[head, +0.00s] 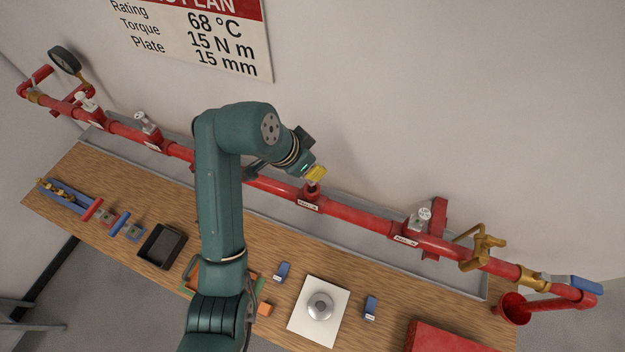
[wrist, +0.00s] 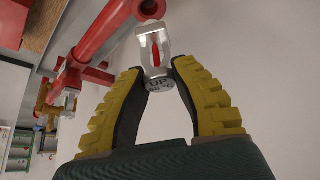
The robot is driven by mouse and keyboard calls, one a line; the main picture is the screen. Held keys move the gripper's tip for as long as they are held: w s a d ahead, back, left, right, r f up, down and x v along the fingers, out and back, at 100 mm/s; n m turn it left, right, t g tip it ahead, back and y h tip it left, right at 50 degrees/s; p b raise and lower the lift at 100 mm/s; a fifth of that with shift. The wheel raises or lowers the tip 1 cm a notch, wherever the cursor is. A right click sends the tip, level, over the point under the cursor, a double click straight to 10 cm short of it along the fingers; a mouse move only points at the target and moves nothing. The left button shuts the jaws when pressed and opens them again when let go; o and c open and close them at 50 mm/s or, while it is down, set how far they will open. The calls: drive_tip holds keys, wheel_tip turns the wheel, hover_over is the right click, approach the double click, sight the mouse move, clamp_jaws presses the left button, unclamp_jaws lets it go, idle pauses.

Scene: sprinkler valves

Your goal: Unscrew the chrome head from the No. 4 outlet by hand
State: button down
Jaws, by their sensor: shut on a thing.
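The chrome head (wrist: 155,52) with a red bulb sits between my fingertips in the wrist view, its plate lettered "UP". My gripper (wrist: 160,80) is shut on this plate with its yellow-padded fingers. The head's far end is at the red outlet (wrist: 150,10); I cannot tell whether it is still threaded in. In the head view my gripper (head: 315,175) is just above a red outlet (head: 311,193) on the pipe, and it hides the head. The tag (head: 308,206) below that outlet is too small to read.
Other outlets on the red pipe (head: 355,216) carry heads, one at the right (head: 420,217) and two at the left. A brass valve (head: 482,250) is at the right. The wooden bench (head: 385,285) holds a white plate (head: 301,327), a black tray (head: 162,246) and small blocks.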

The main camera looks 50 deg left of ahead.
drive_tip(key=shift+r, duration=1.55)
drive_tip(key=shift+w+d, duration=0.15)
drive_tip(key=shift+d, duration=0.05)
drive_tip(key=s+d+f+m+h, duration=0.1)
drive_tip(key=s+d+f+m, duration=0.15)
drive_tip(key=d+f, duration=1.5)
drive_tip(key=s+d+f, duration=0.8)
drive_tip(key=d+f, duration=0.4)
drive_tip(key=shift+w+a+r+n+y, duration=0.3)
drive_tip(key=shift+w+a+n, duration=0.15)
drive_tip(key=shift+w, duration=0.25)
drive_tip(key=shift+w+a+r+n+y, duration=0.15)
drive_tip(key=shift+w+a+r+n, duration=0.15)
drive_tip(key=shift+w+n, duration=0.35)
drive_tip(key=shift+w+a+r+n+y, duration=0.25)
drive_tip(key=shift+w+a+n, duration=0.2)
drive_tip(key=shift+w, duration=0.25)
